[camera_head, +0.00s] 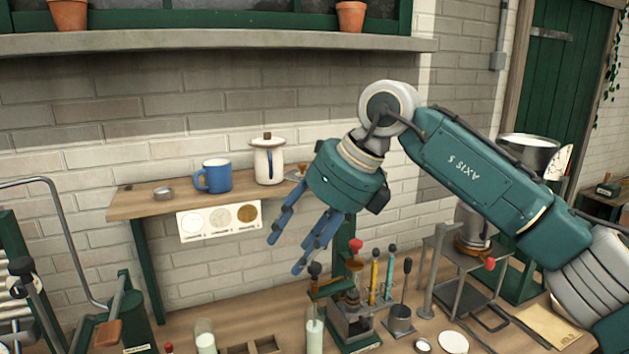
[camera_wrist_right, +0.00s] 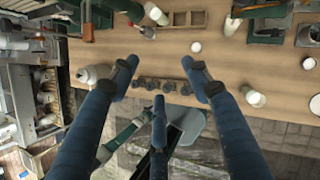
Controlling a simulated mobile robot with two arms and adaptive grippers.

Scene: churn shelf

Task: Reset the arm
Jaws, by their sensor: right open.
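My right arm reaches in from the right in the head view. Its gripper (camera_head: 300,243) hangs in front of the shelf, with its blue fingers pointing down and left above the workbench. The fingers are spread and nothing is between them. In the right wrist view the right gripper (camera_wrist_right: 165,85) also shows open and empty, with a wooden bench surface beyond the fingertips. My left gripper is not in view.
A wooden shelf (camera_head: 140,203) holds a blue mug (camera_head: 217,176), a white canister (camera_head: 268,163) and a small metal dish (camera_head: 164,193). Below, the workbench (camera_head: 270,318) carries a tool rack (camera_head: 352,322) and glasses (camera_head: 314,330). A metal pot (camera_head: 529,153) stands at right.

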